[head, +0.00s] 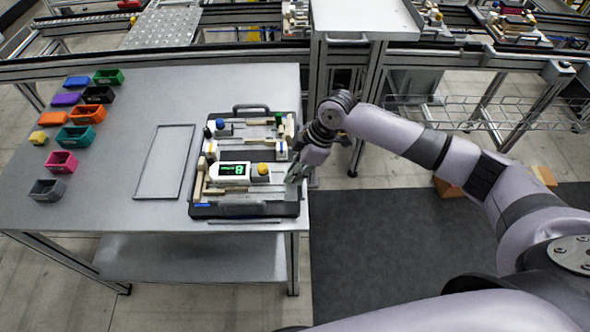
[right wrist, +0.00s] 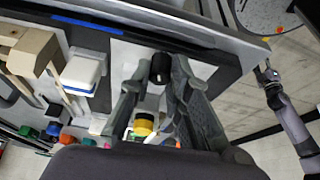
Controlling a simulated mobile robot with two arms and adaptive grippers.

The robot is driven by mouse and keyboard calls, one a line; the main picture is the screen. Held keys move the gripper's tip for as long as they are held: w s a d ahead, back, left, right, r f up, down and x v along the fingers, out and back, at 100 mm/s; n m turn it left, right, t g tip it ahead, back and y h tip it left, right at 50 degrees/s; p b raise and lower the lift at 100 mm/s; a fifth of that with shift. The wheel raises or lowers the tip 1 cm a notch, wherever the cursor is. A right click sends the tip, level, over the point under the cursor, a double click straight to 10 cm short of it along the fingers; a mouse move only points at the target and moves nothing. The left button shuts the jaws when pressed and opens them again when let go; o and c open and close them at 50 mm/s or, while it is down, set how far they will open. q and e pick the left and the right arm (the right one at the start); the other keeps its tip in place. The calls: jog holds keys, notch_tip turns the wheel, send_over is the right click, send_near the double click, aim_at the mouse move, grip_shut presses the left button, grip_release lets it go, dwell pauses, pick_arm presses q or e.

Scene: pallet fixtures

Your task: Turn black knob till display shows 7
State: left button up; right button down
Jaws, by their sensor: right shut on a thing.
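The display (head: 239,169) on a white unit shows a green 8 in the head view. The black knob (right wrist: 160,68) stands on a light plate near the edge of the pallet in the right wrist view. My right gripper (head: 297,174) is at the right side of the pallet, pointing down. In the right wrist view my right gripper (right wrist: 158,82) has its fingers on either side of the knob and is shut on it. In the head view the gripper hides the knob. My left gripper (right wrist: 268,76) shows small and dark at the right of the wrist view, away from the pallet.
The dark pallet (head: 235,211) sits at the right end of the grey table (head: 226,89). A yellow knob (head: 263,169) and several wooden pieces are on it. A flat rectangular plate (head: 165,162) lies left of it. Coloured bins (head: 82,136) stand at the far left.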

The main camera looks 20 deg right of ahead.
jog(key=n, duration=0.2)
jog(key=n+g+b, duration=0.1)
jog(key=n, duration=0.1)
jog(key=shift+w+g, duration=0.15)
jog(key=shift+g, duration=0.15)
jog(key=c, duration=1.5)
grip_release()
jog(key=v, duration=1.2)
jog(key=shift+d, duration=0.1)
jog(key=shift+f, duration=0.1)
